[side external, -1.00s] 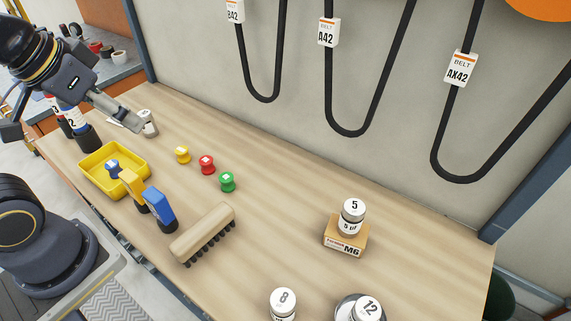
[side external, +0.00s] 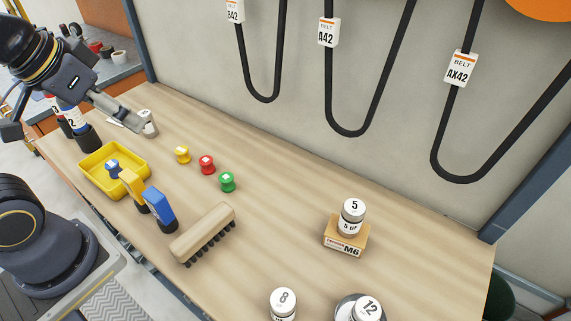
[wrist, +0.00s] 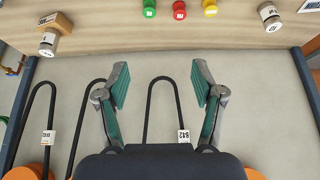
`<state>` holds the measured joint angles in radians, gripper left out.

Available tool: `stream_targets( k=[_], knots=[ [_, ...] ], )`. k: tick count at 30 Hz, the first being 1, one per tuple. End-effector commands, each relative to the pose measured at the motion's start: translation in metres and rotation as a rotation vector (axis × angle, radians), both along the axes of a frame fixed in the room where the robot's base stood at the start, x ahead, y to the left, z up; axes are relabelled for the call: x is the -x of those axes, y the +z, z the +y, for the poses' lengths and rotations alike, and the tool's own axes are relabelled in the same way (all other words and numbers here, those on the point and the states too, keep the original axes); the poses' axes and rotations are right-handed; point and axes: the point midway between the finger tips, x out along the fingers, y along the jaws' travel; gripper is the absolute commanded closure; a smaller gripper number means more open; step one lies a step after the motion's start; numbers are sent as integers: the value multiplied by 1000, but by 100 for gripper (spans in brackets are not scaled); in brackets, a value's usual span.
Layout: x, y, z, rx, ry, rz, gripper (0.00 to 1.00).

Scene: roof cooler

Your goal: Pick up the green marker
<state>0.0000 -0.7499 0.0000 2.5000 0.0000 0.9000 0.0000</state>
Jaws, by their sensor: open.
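In the wrist view the green marker (wrist: 149,8) is at the top edge, left of the red one. My gripper (wrist: 160,82) is open, with nothing between its fingers. In the side view my gripper (side external: 122,112) is above the table's far left end, well left of the green marker and apart from it.
A yellow tray (side external: 93,182), blue and yellow clamp-like pieces (side external: 160,208) and a wooden brush (side external: 203,233) lie in front of the markers. A white canister (side external: 149,122) stands near my gripper. A canister on a block (side external: 346,237) stands right. Belts hang on the wall behind.

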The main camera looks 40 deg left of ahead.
Motion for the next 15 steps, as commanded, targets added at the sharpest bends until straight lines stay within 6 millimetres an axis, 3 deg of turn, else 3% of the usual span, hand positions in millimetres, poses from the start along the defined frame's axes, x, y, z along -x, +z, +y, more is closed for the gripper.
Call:
stream_targets(
  k=[5, 6, 10, 15],
  knots=[
    [-4, 8, 0, -39, -67, -18, 32],
    [-13, 16, 0, -69, -114, -27, 32],
    [-45, 21, -4, -138, -239, 35, 32],
    [-99, -1, -14, -190, -404, 174, 32]
  ],
)
